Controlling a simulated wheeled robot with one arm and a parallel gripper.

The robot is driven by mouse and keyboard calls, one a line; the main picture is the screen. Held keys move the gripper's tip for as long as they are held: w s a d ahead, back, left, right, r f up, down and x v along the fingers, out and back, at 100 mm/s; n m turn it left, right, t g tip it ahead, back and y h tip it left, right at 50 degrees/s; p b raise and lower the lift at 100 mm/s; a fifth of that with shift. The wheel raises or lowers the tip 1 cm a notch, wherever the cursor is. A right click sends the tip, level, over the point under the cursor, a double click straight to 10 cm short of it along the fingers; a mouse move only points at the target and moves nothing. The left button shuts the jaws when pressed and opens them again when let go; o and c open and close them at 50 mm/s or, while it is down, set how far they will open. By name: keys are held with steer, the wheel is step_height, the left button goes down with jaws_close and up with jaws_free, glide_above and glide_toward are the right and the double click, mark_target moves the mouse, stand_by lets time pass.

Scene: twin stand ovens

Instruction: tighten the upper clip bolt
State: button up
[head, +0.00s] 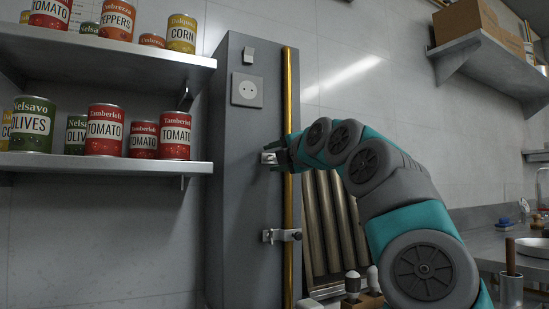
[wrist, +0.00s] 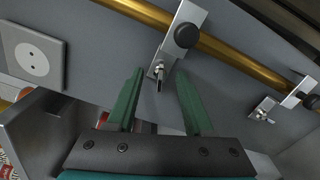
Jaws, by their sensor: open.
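The upper clip (wrist: 188,28) is a silver bracket with a black knob, set on the brass pipe (head: 289,90). In the head view its light plate (head: 268,158) shows just beyond my fingertips, and the rest is hidden by my gripper (head: 284,152). The upper clip bolt (wrist: 159,72) is a small metal bolt with a flat tab, on the grey panel beside the pipe. In the wrist view my gripper (wrist: 160,76) is open, with a green finger on either side of the bolt and gaps between. I cannot tell whether the fingertips touch the panel.
The lower clip (head: 282,236) holds the pipe further down; its own bolt (wrist: 264,110) shows in the wrist view. A socket (head: 247,90) sits above on the grey column (head: 240,200). Shelves of cans (head: 105,165) stand left.

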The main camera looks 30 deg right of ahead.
jaws_close()
stand_by(0.3)
